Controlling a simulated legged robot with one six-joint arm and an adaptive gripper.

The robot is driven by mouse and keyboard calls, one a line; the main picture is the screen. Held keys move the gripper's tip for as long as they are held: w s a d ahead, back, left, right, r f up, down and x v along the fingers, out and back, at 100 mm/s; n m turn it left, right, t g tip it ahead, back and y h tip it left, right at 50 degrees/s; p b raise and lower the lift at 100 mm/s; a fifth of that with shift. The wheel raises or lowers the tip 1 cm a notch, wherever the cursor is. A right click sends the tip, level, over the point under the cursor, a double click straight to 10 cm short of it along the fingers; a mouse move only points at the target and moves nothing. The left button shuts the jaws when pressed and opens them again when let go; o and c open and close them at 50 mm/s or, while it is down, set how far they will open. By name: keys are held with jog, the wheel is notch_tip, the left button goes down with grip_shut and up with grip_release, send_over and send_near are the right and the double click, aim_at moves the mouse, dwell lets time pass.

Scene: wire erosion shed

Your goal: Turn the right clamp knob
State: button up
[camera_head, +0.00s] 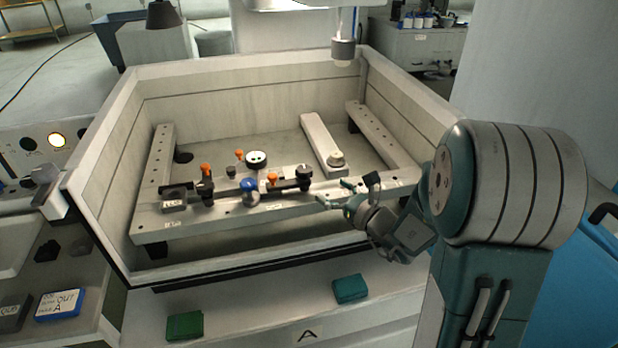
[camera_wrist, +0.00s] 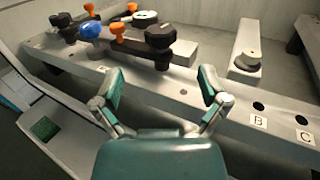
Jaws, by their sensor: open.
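A black round knob (camera_head: 303,173), which looks like the right clamp knob, stands at the right end of a dark clamp on the front bar (camera_head: 160,222) inside the tank. In the wrist view this black knob (camera_wrist: 160,37) is ahead of the fingers, slightly left of centre, and not touched. My gripper (camera_head: 348,194) is to the right of the knob, over the front bar. In the wrist view my gripper (camera_wrist: 161,85) has its two fingers spread, with nothing between them.
A blue knob (camera_head: 249,186), orange levers (camera_head: 272,178) and a white-topped round part (camera_head: 257,159) are left of the black knob. A cream knob (camera_head: 337,158) sits on another bar. The tank wall (camera_head: 220,275) rises in front. Green (camera_head: 184,326) and teal (camera_head: 350,288) blocks lie outside.

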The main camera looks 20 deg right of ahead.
aim_at(311, 175)
jog(key=shift+n+g+y, duration=0.6)
jog(key=shift+n+y, duration=0.1)
jog(key=shift+y, duration=0.2)
jog(key=x, duration=0.6)
jog(key=d+x, duration=0.1)
jog(key=x, duration=0.2)
jog(key=shift+w+a+f, duration=0.1)
jog(key=shift+w+f, duration=0.15)
jog(key=shift+w, duration=0.35)
jog(key=c, duration=1.1)
